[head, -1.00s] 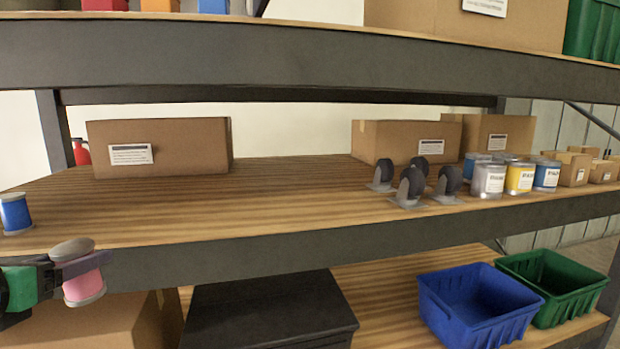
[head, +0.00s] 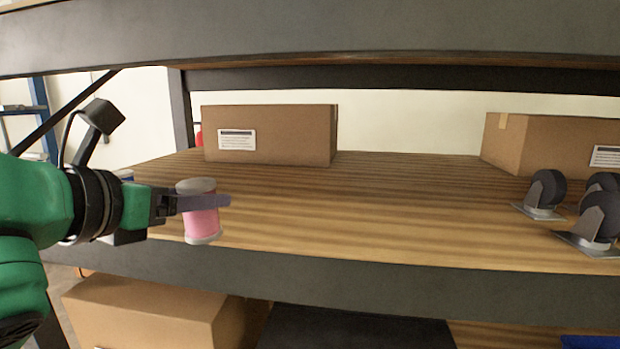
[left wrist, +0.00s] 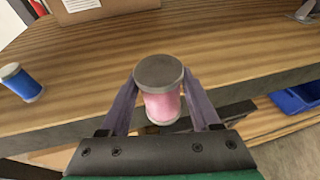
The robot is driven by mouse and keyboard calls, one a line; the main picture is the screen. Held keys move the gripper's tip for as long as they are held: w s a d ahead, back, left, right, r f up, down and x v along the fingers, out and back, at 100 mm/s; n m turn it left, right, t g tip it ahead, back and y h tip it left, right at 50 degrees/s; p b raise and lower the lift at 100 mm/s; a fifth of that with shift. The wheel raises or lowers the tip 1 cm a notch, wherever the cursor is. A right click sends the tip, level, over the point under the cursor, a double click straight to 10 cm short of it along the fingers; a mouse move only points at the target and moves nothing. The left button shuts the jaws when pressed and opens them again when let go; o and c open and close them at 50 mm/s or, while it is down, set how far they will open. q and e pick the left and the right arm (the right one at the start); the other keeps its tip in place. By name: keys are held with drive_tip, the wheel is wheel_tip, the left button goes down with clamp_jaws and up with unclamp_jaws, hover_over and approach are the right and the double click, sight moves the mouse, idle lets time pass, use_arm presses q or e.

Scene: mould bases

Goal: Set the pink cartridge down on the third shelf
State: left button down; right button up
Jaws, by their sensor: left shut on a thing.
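The pink cartridge (head: 202,224) is a pink cylinder with grey end caps. My left gripper (head: 207,203) is shut on it and holds it upright near the front edge of the wooden shelf (head: 380,215). In the left wrist view the cartridge (left wrist: 160,105) sits between the two fingers, with the shelf's front edge passing behind it. I cannot tell how far it is above the boards. A blue cartridge (left wrist: 21,82) stands on the shelf to the left in the left wrist view; in the head view my arm mostly hides it. My right gripper is not in view.
A cardboard box (head: 270,135) stands at the back of this shelf. Several casters (head: 546,192) and another box (head: 555,145) are at the right. The middle boards are clear. A dark shelf beam (head: 330,75) crosses above. A cardboard box (head: 150,312) sits below.

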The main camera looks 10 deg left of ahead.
use_arm(q)
drive_tip(key=shift+w+d+r+p, duration=0.25)
drive_tip(key=shift+w+r+p, duration=0.35)
drive_tip(key=shift+w+p, duration=0.4)
drive_tip(key=r+p+x, duration=0.1)
drive_tip(key=x, duration=0.4)
drive_tip(key=r+p+x, duration=0.1)
drive_tip(key=p+x, duration=0.1)
drive_tip(key=x, duration=0.3)
drive_tip(key=w+r+p+x, duration=0.1)
drive_tip(key=p+x, duration=0.1)
drive_tip(key=x, duration=0.3)
drive_tip(key=shift+d+r, duration=0.15)
drive_tip(key=shift+d, duration=0.1)
drive_tip(key=f, duration=0.3)
drive_tip(key=shift+w+f+p, duration=0.2)
drive_tip(key=shift+f+p, duration=0.05)
drive_tip(key=shift+p, duration=0.15)
drive_tip(key=shift+f, duration=0.15)
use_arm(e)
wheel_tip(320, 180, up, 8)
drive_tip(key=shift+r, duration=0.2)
use_arm(q)
drive_tip(key=shift+f, duration=0.15)
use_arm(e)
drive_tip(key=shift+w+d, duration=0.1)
use_arm(q)
drive_tip(key=shift+c, duration=0.6)
unclamp_jaws()
